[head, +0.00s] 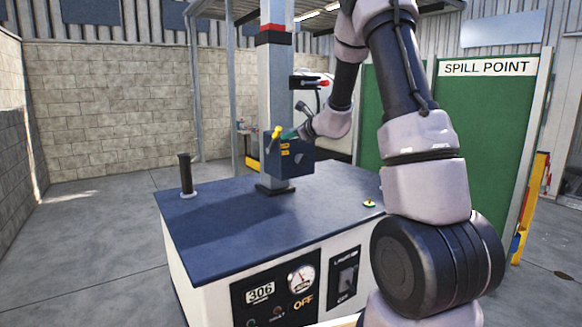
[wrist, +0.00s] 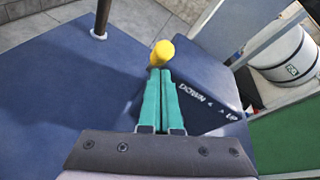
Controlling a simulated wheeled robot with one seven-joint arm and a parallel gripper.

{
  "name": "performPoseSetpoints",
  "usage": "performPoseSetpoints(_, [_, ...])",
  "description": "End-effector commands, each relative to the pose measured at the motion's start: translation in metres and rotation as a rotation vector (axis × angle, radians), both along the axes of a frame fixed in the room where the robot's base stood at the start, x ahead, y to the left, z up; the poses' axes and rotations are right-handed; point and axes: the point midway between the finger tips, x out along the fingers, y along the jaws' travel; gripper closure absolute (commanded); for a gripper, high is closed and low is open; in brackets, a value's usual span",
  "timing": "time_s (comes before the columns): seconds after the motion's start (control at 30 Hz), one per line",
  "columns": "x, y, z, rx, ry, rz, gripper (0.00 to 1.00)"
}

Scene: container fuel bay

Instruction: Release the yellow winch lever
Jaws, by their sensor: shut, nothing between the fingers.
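The yellow winch lever (head: 276,131) sticks up at the left side of a dark blue winch box (head: 290,160) on the grey column. In the wrist view the lever's yellow knob (wrist: 162,54) sits just past my fingertips. My gripper (wrist: 160,72) has its two green fingers together with nothing between them. The fingertips touch or nearly touch the knob; I cannot tell which. The box (wrist: 205,90) shows the word DOWN beside the fingers. In the head view my gripper (head: 284,134) is small, close to the lever's right side.
The column (head: 276,90) rises from a blue-topped cabinet (head: 235,220). A black post (head: 186,175) stands at the cabinet top's left. The cabinet front has a gauge (head: 301,279) and a switch. A green SPILL POINT panel (head: 480,130) is at the right. The cabinet top's left is mostly clear.

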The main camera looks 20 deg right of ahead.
Motion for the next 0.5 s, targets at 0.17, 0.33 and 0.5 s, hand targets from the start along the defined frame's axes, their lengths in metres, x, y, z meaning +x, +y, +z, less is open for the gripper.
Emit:
performPoseSetpoints(0.17, [0.006, 0.002, 0.009, 0.001, -0.002, 0.000, 1.00])
performPoseSetpoints(0.33, [0.009, 0.003, 0.014, 0.001, -0.004, 0.001, 1.00])
performPoseSetpoints(0.5, [0.011, 0.005, 0.017, 0.004, -0.007, 0.003, 1.00])
